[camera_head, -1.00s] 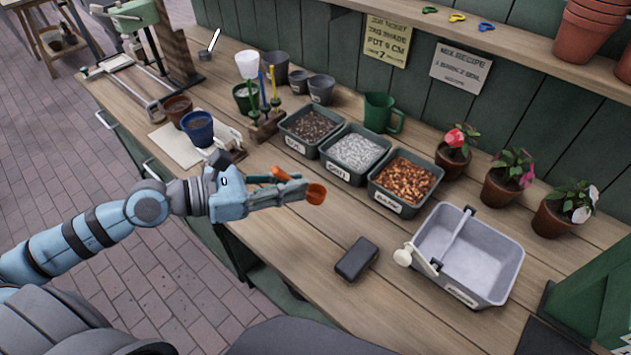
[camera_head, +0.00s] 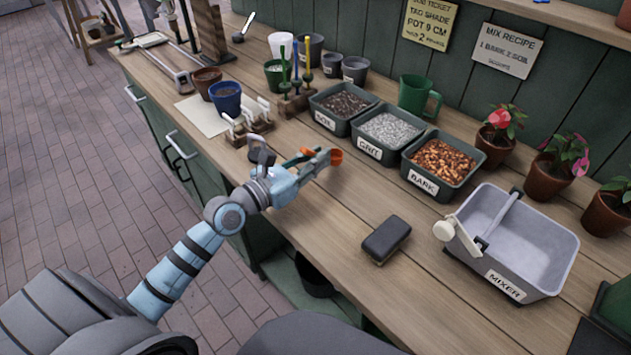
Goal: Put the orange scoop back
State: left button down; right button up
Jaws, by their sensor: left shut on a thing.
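My left gripper (camera_head: 318,162) is shut on the orange scoop (camera_head: 336,157) and holds it above the front part of the wooden bench. The scoop's orange end shows past the fingertips; much of the rest is hidden by the fingers. A wooden rack (camera_head: 291,108) with upright coloured handles stands behind the gripper, left of the soil tub. My right gripper is not in view.
Tubs of soil (camera_head: 321,122), grit (camera_head: 366,145) and bark (camera_head: 416,180) stand right of the rack. A small label stand (camera_head: 257,127) and blue pot (camera_head: 226,102) are left. A dark block (camera_head: 386,240) and grey mixer tray (camera_head: 562,262) are right. Bare bench lies between.

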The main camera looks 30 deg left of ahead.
pick_arm(q)
notch_tip(320, 180, down, 4)
jog(key=shift+w+r+b, duration=0.1)
jog(key=shift+b, duration=1.05)
jog(key=shift+r, duration=0.2)
jog(key=shift+f, duration=0.15)
jog(key=c, duration=1.6)
grip_release()
jog(key=shift+o, duration=0.2)
